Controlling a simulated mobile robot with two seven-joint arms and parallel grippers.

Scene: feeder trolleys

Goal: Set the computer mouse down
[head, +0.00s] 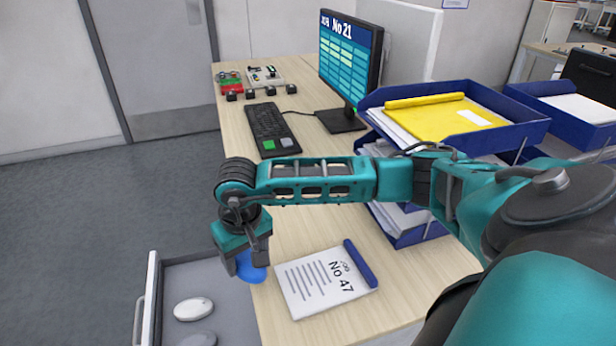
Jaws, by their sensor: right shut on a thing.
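My right gripper (246,264) points down at the left edge of the desk, beside the clipboard. It is shut on a blue rounded thing (254,276), which looks like the computer mouse; the fingers hide much of it. I cannot tell whether it touches the desk top. A white mouse (193,309) and a grey mouse (198,340), cut off by the frame, lie in the open drawer (215,275) at the lower left. My left gripper is not in view.
The clipboard (318,285) marked No A7 lies right of the gripper on the desk (400,296). A keyboard (268,128), a monitor (350,60) and blue paper trays (520,128) stand farther back. Bare desk lies in front of and behind the clipboard.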

